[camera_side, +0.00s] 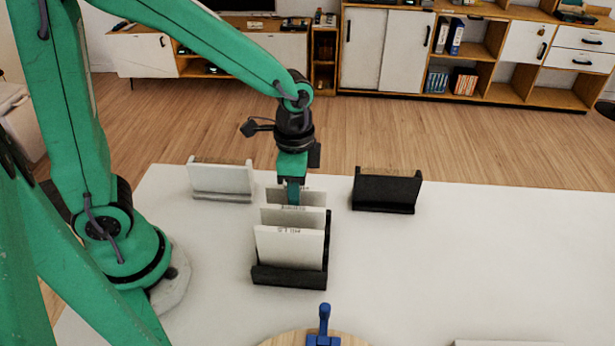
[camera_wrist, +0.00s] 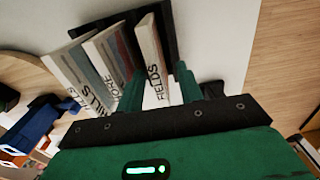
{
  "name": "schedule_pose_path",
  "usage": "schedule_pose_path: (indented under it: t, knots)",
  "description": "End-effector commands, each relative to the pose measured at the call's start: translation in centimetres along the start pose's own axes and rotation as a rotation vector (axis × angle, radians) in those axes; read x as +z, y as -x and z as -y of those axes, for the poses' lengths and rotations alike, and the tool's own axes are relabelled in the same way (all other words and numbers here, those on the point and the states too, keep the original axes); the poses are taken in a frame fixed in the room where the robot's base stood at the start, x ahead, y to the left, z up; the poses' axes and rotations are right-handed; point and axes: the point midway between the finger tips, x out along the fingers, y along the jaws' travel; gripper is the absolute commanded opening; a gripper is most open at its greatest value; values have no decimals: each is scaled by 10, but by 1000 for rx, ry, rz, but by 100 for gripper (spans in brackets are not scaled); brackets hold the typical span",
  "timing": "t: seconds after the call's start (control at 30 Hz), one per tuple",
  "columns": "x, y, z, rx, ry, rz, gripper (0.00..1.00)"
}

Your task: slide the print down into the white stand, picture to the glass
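A dark rack (camera_side: 290,277) on the white table holds three upright pale prints, the front one (camera_side: 290,248) nearest the side camera. My gripper (camera_side: 292,196) points down at the rearmost print (camera_side: 310,197). In the wrist view my gripper (camera_wrist: 160,85) has its fingers on either side of a print lettered FIELDS (camera_wrist: 152,55), with a gap visible to the right finger, so it is open. The other prints (camera_wrist: 72,72) lean to the left there, coloured faces partly visible. The white stand (camera_side: 222,181) is behind left and looks empty.
A black stand (camera_side: 386,192) is at the back right of the rack. A blue object (camera_side: 323,328) sits on a round wooden board (camera_side: 350,339) at the table's front. The table's right side is mostly clear. Cabinets stand far behind.

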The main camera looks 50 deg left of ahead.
Motion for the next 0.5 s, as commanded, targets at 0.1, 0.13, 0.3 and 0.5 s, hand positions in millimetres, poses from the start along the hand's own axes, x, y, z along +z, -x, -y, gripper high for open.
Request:
schedule_pose_path:
  t: [0.1,0.13,0.3,0.5]
  knots:
    - [0,-6,-1,1,0,2,36]
    - [0,-8,-1,1,0,2,36]
    - [0,-26,-3,3,-1,5,36]
    - [0,-45,-3,2,0,3,36]
